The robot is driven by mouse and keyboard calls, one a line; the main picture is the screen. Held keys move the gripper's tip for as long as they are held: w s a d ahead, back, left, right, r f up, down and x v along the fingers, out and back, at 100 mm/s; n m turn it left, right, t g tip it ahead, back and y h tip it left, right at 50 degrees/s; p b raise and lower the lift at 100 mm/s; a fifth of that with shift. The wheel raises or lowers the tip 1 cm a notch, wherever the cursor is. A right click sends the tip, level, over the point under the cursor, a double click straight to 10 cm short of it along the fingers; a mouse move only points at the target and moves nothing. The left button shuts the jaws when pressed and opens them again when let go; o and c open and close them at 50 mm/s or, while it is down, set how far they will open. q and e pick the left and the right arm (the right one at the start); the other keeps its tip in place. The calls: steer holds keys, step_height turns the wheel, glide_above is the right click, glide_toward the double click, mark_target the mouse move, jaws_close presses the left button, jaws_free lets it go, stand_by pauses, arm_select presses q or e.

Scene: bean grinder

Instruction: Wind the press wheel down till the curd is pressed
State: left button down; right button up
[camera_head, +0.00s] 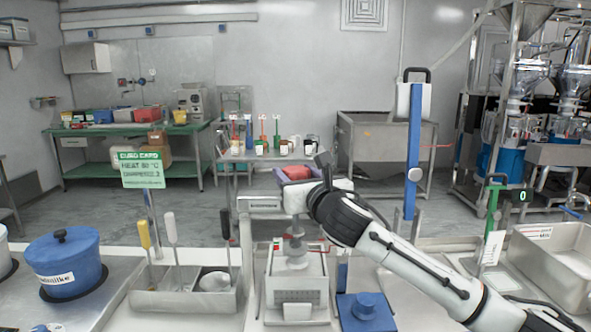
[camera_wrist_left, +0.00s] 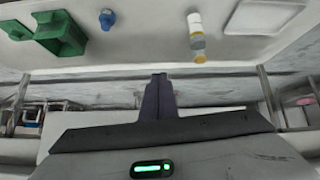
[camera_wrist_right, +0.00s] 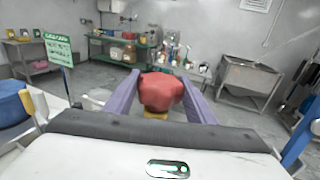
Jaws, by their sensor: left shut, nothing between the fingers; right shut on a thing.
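My right gripper (camera_head: 297,180) reaches in from the right, over the press (camera_head: 297,283) at front centre. Its purple fingers are shut on a red knob (camera_wrist_right: 160,91), which also shows in the head view (camera_head: 299,172). A yellow part shows just below the knob in the right wrist view. The press has a pale box body with a screw-like shaft (camera_head: 297,243) above it. My wrist hides much of the wheel area, and I cannot make out the curd. My left gripper (camera_wrist_left: 159,78) is shut and empty in its own wrist view; the head view does not show it.
A blue lidded pot (camera_head: 65,262) stands at left. A steel tray (camera_head: 185,302) with upright-handled tools is beside the press. A blue block (camera_head: 366,311) and a tall blue post (camera_head: 413,160) are to the right. A steel basin (camera_head: 560,262) stands at far right.

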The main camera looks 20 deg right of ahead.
steer(key=shift+a+r+m+h+p, duration=0.1)
steer(key=shift+m+h+p, duration=0.25)
steer(key=shift+h, duration=0.25)
steer(key=shift+a+r+m+h+p, duration=0.1)
steer(key=shift+m+h+p, duration=0.15)
steer(key=shift+m+h, duration=0.3)
steer(key=shift+d+f+m+g+h+p, duration=0.1)
steer(key=shift+m+g+h+p, duration=0.25)
steer(key=shift+m+h+p, duration=0.65)
steer(key=shift+d+f+m+g+h+p, duration=0.1)
steer(key=shift+m+g+h+p, duration=0.3)
steer(key=shift+h, duration=1.15)
steer(key=o, duration=1)
steer(key=shift+o, duration=0.2)
steer(key=b+v, duration=0.1)
steer(key=v, duration=0.9)
steer(key=shift+s+a, duration=0.15)
